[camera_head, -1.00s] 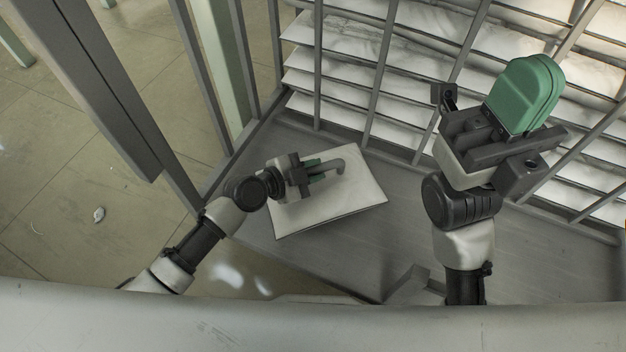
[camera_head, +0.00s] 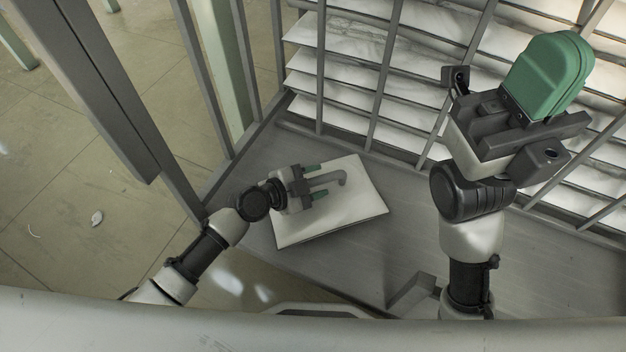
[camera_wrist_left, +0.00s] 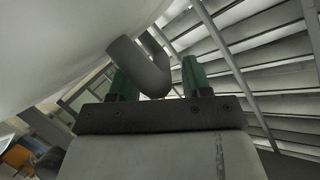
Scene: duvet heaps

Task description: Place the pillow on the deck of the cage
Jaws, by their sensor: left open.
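The pillow (camera_head: 362,203) is a white, flat, four-cornered shape lying on the grey deck (camera_head: 425,215) of the cage, near its left side in the head view. My left gripper (camera_head: 322,182) is open over the pillow's upper left part, its green fingers apart. A grey curved shape (camera_head: 340,178) shows by the fingertips; whether it is a part or a shadow I cannot tell. In the left wrist view a white surface fills the upper left, and the open fingers (camera_wrist_left: 160,78) flank the grey curve. My right gripper (camera_head: 548,75) is raised at the right; its fingers overlap from this side.
Grey bars (camera_head: 378,80) and white slatted shelves (camera_head: 340,60) stand behind the deck. Tall grey posts (camera_head: 110,90) rise at the left, close to my left arm. The deck right of the pillow is clear.

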